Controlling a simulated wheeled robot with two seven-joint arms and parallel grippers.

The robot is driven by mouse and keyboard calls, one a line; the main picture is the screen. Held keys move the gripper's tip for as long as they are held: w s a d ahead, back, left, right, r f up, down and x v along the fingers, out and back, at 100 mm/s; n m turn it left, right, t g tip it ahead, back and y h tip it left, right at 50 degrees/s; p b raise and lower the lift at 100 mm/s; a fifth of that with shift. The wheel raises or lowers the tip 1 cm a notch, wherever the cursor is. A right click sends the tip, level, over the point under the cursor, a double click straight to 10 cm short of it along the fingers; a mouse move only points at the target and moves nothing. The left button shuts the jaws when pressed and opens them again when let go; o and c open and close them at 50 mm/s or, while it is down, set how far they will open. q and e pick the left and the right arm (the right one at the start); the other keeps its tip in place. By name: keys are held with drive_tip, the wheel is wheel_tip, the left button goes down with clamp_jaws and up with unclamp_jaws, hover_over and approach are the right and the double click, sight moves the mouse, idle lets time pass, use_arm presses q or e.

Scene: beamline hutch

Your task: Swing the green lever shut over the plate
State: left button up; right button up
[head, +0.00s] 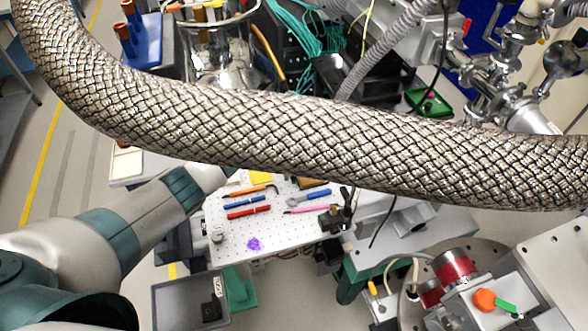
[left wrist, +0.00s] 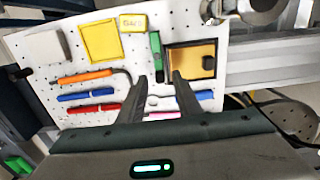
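In the left wrist view a slim green bar (left wrist: 155,55), which looks like the green lever, stands upright in the picture on a white perforated board. Just right of it is a gold plate (left wrist: 190,57) in a dark frame; the bar lies beside the plate, not across it. My left gripper (left wrist: 160,77) is open and empty, its two fingers pointing toward the bar's lower end; whether they touch it I cannot tell. In the head view the braided hose hides this bar, the plate and my left gripper. My right gripper is not in view.
A thick braided metal hose (head: 250,125) crosses the head view above the white board (head: 225,230). Pens and tools lie on the board, including an orange-handled tool (left wrist: 85,77) and a blue wrench (left wrist: 192,96). A grey bin (head: 165,290) stands below the board.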

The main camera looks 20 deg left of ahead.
use_arm(q)
drive_tip(key=shift+f, duration=0.6)
drive_tip(key=shift+c, duration=0.7)
clamp_jaws()
